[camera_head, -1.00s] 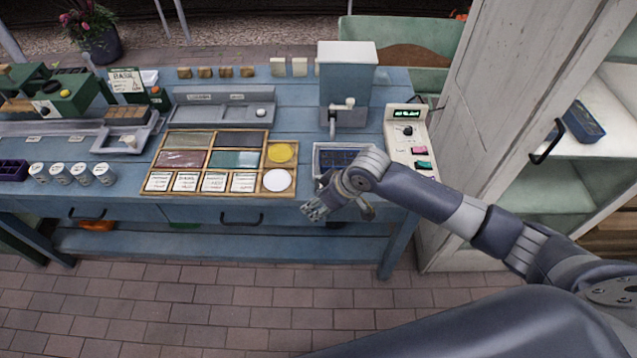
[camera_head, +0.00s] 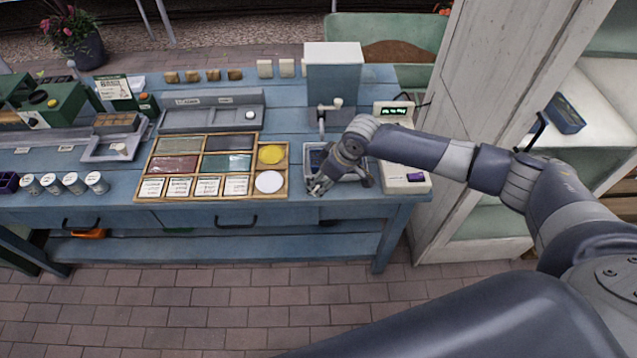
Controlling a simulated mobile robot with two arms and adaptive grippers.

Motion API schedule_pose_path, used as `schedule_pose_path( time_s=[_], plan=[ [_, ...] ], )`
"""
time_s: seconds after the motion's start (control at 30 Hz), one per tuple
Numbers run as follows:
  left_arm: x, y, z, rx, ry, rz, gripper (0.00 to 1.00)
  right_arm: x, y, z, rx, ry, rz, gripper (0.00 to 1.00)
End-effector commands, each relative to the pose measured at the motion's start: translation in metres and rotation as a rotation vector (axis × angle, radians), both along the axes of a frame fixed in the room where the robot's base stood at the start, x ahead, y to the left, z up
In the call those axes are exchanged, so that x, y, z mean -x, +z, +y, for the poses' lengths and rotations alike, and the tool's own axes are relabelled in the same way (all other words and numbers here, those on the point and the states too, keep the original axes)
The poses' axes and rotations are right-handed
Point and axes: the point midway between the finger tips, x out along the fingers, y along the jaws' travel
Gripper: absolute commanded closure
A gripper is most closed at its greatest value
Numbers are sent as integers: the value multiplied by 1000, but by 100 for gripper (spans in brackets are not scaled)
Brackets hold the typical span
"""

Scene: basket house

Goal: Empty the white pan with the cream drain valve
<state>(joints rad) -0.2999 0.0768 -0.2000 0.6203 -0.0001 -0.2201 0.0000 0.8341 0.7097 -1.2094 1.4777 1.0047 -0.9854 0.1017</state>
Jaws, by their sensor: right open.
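Pale trays with cream knobs stand on the blue bench. One is a small tray (camera_head: 97,152) at the left; a longer grey tray (camera_head: 175,121) stands behind the compartment board. A light-rimmed pan (camera_head: 308,151) with a dark blue inside sits below a blue box dispenser (camera_head: 335,82) with a cream tap (camera_head: 337,103). I cannot tell for sure which is the white pan with the cream valve. My right gripper (camera_head: 318,188) is open, fingers downward, at the front left of the light-rimmed pan. My wrist hides much of that pan. My left gripper is out of view.
A control box (camera_head: 393,110) with a lit display stands right of the pan, partly behind my arm. A wooden compartment board (camera_head: 213,166) lies to the left, with shaker jars (camera_head: 73,183) beyond it. A white cabinet (camera_head: 470,110) stands right of the bench.

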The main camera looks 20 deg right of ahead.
Motion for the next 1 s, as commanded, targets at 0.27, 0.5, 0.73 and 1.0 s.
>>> schedule_pose_path(
  time_s=[0.27,0.5,0.73,1.0],
  plan=[
    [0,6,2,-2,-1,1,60,-10,-31,8,-1,0,1,58],
    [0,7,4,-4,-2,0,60,-14,-41,10,0,1,-1,58],
    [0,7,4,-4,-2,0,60,-14,-41,10,0,1,-1,58],
    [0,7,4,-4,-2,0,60,-14,-41,10,0,1,-1,100]
  ],
)
